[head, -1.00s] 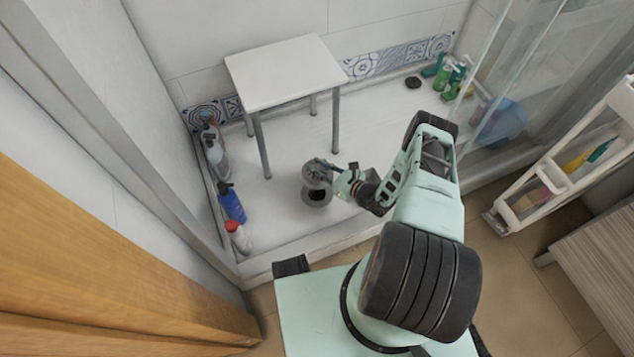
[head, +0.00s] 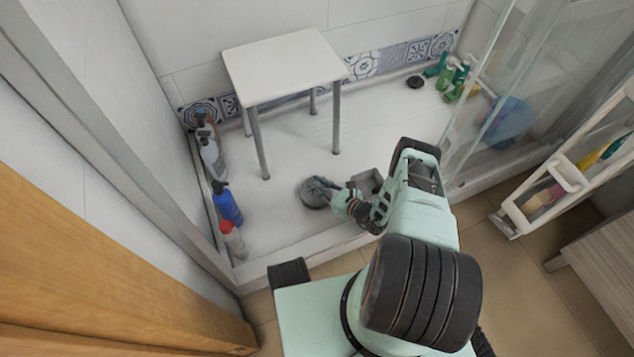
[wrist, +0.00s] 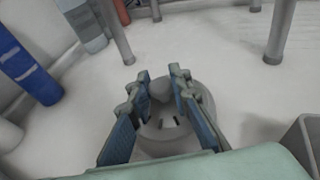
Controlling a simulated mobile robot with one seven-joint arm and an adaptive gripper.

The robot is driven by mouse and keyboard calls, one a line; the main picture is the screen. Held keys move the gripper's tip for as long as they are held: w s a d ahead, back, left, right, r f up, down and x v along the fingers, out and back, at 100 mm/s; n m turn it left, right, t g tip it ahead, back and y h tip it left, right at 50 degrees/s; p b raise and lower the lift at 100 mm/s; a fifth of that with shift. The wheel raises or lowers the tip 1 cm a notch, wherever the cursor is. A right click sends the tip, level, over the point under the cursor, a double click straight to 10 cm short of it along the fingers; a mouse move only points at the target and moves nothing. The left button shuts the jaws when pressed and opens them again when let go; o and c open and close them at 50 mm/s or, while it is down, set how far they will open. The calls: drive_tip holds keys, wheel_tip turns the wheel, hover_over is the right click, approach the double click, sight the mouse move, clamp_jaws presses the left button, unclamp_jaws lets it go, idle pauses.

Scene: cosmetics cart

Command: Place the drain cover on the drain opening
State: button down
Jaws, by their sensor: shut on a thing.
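The drain cover (head: 312,196) is a round grey disc on the white shower floor. In the wrist view the drain cover (wrist: 163,132) shows dark slots and a raised central knob. My gripper (head: 324,183) is shut on the knob, with a finger on each side of it in the wrist view (wrist: 161,80). The cover looks roughly level and at or very near the floor; I cannot tell whether it is fully seated. The drain opening is not visible now and seems hidden beneath the cover.
A white stool (head: 283,66) stands behind the cover. A blue bottle (head: 227,205) and a red-capped bottle (head: 233,238) line the left wall. A grey square box (head: 369,182) lies right of my gripper. A black round object (head: 415,82) lies at the back.

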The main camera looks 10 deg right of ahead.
drive_tip(key=shift+f, duration=0.35)
drive_tip(key=c, duration=1.7)
unclamp_jaws()
